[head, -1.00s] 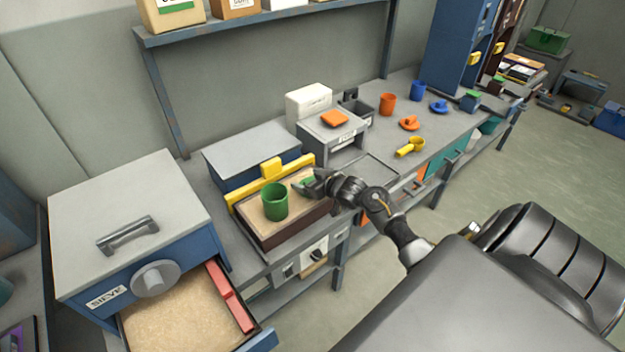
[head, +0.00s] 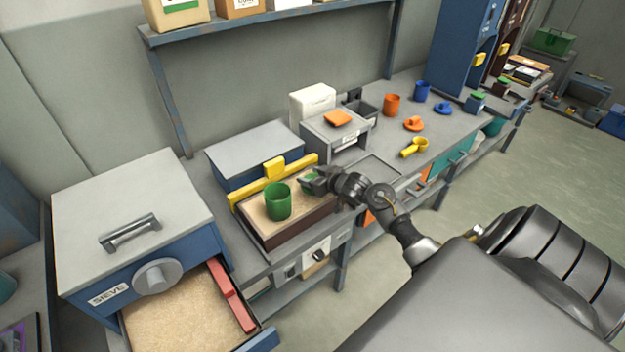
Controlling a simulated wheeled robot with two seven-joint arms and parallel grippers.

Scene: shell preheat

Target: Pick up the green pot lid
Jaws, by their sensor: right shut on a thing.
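The green pot lid (head: 308,182) is at the right part of the sand tray (head: 290,233), mostly hidden by my right gripper (head: 313,181). My right gripper is shut on the lid. I cannot tell whether the lid is clear of the sand. The green pot (head: 278,202) stands upright in the sand, just left of the lid and apart from it. My left gripper is not in view.
A yellow bar (head: 272,178) runs along the back of the tray. A blue box with a grey lid (head: 254,152) stands behind. An orange lid (head: 413,124), a blue lid (head: 443,108) and a yellow scoop (head: 414,147) lie to the right. An open sieve drawer (head: 185,315) is at front left.

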